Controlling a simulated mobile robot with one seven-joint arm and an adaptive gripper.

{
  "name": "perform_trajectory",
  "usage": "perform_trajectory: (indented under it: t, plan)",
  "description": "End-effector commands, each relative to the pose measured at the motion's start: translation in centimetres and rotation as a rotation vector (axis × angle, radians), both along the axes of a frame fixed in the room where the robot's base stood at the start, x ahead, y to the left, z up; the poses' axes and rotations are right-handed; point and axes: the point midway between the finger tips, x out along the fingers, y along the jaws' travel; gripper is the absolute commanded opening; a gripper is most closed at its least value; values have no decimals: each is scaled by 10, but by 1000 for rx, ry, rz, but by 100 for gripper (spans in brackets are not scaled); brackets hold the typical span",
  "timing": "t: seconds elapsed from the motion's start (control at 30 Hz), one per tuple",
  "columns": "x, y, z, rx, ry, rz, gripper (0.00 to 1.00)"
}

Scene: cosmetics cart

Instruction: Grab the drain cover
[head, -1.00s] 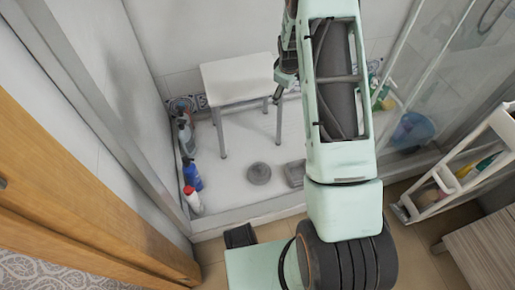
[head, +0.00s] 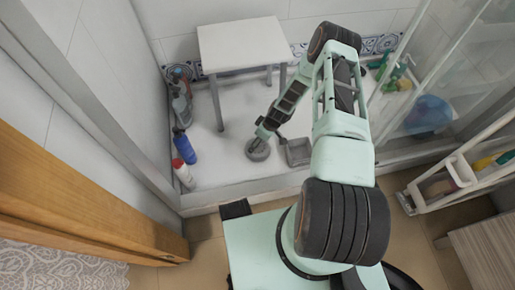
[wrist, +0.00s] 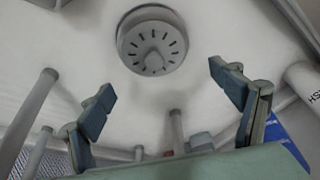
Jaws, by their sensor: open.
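The drain cover (head: 258,153) is a round grey disc on the white shower floor, in front of the stool. In the wrist view the drain cover (wrist: 152,45) shows at the top centre, with a ring of slots and a small raised knob in its middle. My gripper (wrist: 163,84) is open, its two fingers spread wide with nothing between them. In the head view my gripper (head: 262,138) is down at the drain cover and hides part of its far side. I cannot tell if they touch.
A white stool (head: 242,45) stands behind. A grey square dish (head: 298,152) lies close to the right of the cover. A blue bottle (head: 184,147) and a white bottle with a red cap (head: 182,174) stand at the left. A white shelf cart (head: 460,170) is at the right.

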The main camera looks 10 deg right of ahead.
Motion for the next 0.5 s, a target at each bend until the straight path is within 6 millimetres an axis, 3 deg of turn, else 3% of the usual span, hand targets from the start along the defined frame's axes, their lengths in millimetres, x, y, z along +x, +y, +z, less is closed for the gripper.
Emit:
perform_trajectory:
  t: [0.5]
  plan:
    - [8, 3, -60, -1, 0, 2, 85]
